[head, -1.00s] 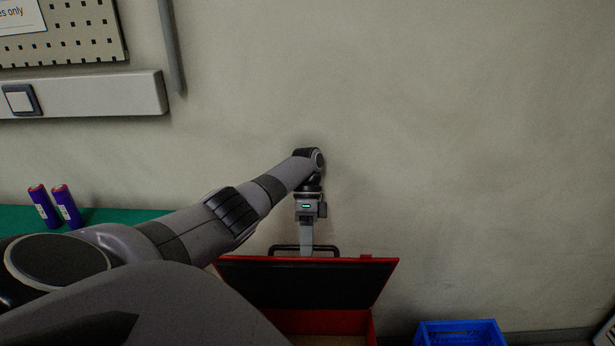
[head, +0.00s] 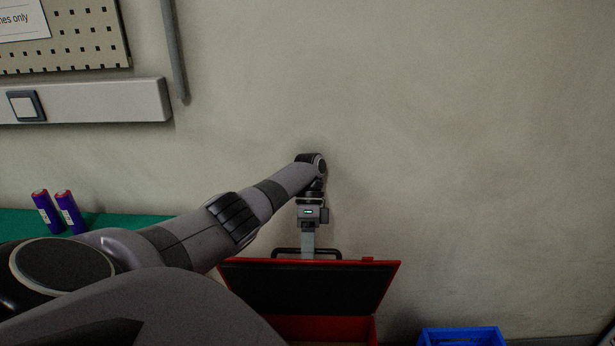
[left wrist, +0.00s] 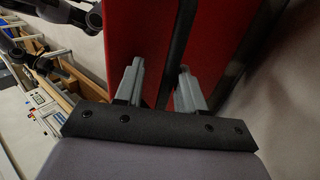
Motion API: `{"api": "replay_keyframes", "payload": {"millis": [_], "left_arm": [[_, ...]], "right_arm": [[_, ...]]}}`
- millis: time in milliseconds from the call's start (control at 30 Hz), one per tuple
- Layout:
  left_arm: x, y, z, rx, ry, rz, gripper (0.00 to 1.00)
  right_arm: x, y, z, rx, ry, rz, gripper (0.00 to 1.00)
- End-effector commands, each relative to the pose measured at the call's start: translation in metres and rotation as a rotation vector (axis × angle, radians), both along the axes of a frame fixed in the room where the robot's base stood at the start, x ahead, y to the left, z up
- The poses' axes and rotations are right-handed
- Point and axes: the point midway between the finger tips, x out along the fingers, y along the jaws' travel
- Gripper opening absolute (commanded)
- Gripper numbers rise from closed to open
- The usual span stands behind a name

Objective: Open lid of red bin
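The red bin (head: 322,328) stands against the wall at the bottom of the head view. Its lid (head: 310,285) is raised and leans back, with its black inner side facing me. A black handle (head: 331,250) sits at the lid's top edge. My left gripper (head: 307,248) points down at this handle. In the left wrist view the two fingers of the left gripper (left wrist: 160,82) are spread apart, with the black handle bar (left wrist: 178,50) running between them and the red lid (left wrist: 136,30) behind. My right gripper is not in view.
A blue crate (head: 460,337) stands on the right. Two purple batteries with red ends (head: 69,212) stand on a green surface (head: 140,220) at the left. A pegboard (head: 70,40) and a socket rail (head: 110,101) are on the wall above.

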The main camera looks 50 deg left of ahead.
Motion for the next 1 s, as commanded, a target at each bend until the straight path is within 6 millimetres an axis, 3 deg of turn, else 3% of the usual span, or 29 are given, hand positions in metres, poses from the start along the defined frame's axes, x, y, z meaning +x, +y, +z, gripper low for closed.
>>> {"api": "replay_keyframes", "payload": {"millis": [133, 400, 1000], "left_arm": [[0.0, 0.001, 0.029, 0.001, -0.001, 0.0, 0.4], [0.0, 0.001, 0.069, 0.001, -0.001, 0.0, 0.4], [0.0, 0.002, 0.166, 0.003, 0.0, 0.0, 0.4]], "right_arm": [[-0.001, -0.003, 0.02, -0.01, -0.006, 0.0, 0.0], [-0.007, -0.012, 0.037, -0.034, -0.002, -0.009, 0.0], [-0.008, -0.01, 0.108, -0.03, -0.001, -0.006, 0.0]]}}
